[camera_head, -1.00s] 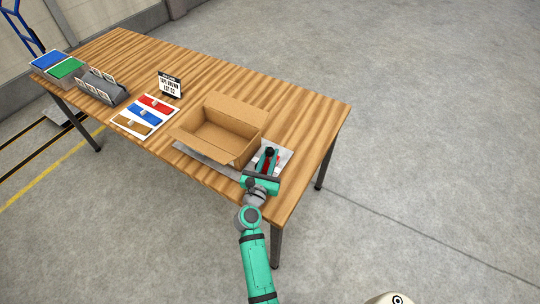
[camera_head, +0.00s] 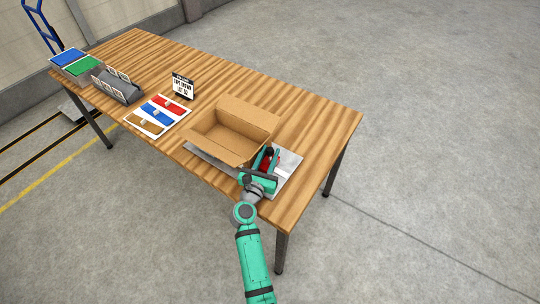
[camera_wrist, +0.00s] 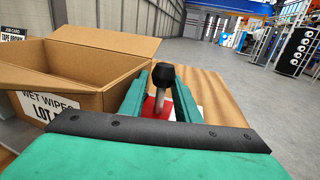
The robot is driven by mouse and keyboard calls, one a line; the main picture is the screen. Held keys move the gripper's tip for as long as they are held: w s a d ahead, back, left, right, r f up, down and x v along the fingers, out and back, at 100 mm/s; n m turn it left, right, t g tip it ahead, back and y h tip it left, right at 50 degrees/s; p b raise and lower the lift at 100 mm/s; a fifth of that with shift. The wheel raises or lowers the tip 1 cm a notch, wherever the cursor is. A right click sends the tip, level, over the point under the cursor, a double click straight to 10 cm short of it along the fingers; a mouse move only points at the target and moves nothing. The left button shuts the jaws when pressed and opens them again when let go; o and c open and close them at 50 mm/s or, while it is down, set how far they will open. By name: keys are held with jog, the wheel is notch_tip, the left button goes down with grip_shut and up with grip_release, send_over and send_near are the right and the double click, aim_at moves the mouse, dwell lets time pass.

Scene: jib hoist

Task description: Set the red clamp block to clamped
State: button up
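The red clamp block (camera_head: 266,161) is at the box's right front corner, over the grey plate (camera_head: 288,164), mostly hidden by my gripper. In the wrist view its red body (camera_wrist: 152,108) shows between my fingers. A metal lever with a black knob (camera_wrist: 163,74) rises from it, looking roughly upright. My gripper (camera_head: 268,160) is open, with one finger on each side of the lever. In the wrist view my gripper (camera_wrist: 160,84) shows a gap on both sides of the lever. Whether the block touches the box is hidden.
An open cardboard box (camera_head: 228,152) stands close left of my gripper. A card with red, blue and brown packs (camera_head: 157,114), a sign (camera_head: 182,87), a grey rack (camera_head: 118,88) and blue and green trays (camera_head: 80,64) lie farther left. The table's right end (camera_head: 335,120) is clear.

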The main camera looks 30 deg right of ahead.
jog(key=shift+f, duration=0.1)
jog(key=shift+s+a, duration=0.2)
jog(key=shift+a, duration=0.05)
jog(key=v, duration=1)
jog(key=shift+s+a, duration=0.1)
jog(key=s+a+r+m+t+y, duration=0.1)
jog(key=s+a+m+t+y, duration=0.1)
jog(key=s+a+m+y, duration=0.5)
jog(key=s+a+r+m+t+y, duration=0.1)
jog(key=s+a+m+y, duration=0.6)
jog(key=s+a+m, duration=1.1)
jog(key=s+a+t, duration=0.1)
jog(key=s, duration=0.8)
jog(key=shift+a+r+m, duration=0.3)
jog(key=shift+a, duration=0.05)
